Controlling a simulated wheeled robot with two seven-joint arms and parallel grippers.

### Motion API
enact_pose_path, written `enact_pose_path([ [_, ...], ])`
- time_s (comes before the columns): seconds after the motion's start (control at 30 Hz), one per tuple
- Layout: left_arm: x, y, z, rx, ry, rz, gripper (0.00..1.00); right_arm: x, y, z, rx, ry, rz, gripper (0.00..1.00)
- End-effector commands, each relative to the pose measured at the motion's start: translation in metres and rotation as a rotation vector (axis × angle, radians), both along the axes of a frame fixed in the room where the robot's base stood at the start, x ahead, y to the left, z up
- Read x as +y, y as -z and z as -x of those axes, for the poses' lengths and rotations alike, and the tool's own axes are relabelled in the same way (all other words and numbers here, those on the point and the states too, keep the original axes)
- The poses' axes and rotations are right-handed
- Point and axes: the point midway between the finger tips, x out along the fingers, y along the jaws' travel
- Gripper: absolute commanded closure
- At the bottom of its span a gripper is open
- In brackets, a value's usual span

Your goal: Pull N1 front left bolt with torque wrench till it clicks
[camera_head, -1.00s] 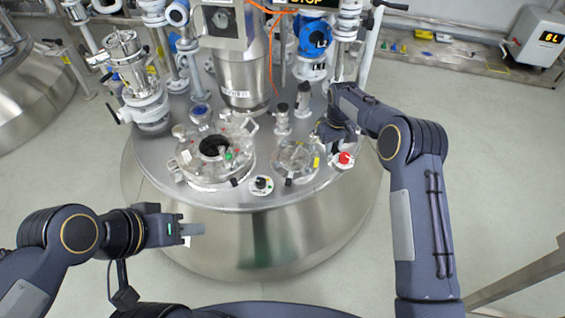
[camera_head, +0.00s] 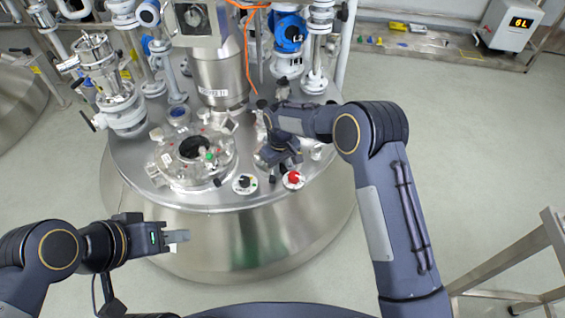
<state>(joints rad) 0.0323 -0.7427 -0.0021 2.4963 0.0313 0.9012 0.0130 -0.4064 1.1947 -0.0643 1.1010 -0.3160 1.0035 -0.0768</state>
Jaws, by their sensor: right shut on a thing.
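My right gripper (camera_head: 268,158) is over the right part of the steel vessel's top (camera_head: 228,192), at the small flanged cover beside the larger round port (camera_head: 195,155). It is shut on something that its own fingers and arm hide. I cannot make out the torque wrench or its contact with a bolt. The gripper covers most of the small cover, and no N1 label or front left bolt can be read. My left gripper (camera_head: 178,242) hangs empty in front of the vessel, away from its top. Its finger gap is not clear.
A red-topped fitting (camera_head: 292,180) and a black-knobbed fitting (camera_head: 244,184) stand close to the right gripper. Behind are valves, a blue L2 instrument (camera_head: 289,35) and an orange cable (camera_head: 247,45).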

Motion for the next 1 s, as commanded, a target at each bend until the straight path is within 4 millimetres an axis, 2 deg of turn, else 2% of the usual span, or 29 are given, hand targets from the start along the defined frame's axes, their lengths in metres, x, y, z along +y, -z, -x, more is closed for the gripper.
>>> enact_pose_path([
  [0.07, 0.0, 0.011, 0.0, 0.0, 0.0, 0.0, 0.62, 0.0, 0.014, -0.001, -0.002, 0.001, -0.001, 1.0],
  [0.5, 0.0, 0.012, 0.0, 0.0, 0.0, 0.0, 0.62, 0.05, 0.012, 0.022, -0.003, 0.427, -0.001, 1.0],
  [0.8, 0.0, 0.013, 0.0, 0.0, 0.0, 0.0, 0.62, 0.084, 0.011, 0.024, -0.003, 0.694, -0.001, 1.0],
  [1.0, 0.0, 0.013, 0.0, 0.0, 0.0, 0.0, 0.62, 0.093, 0.011, 0.023, -0.002, 0.787, -0.002, 1.0],
])
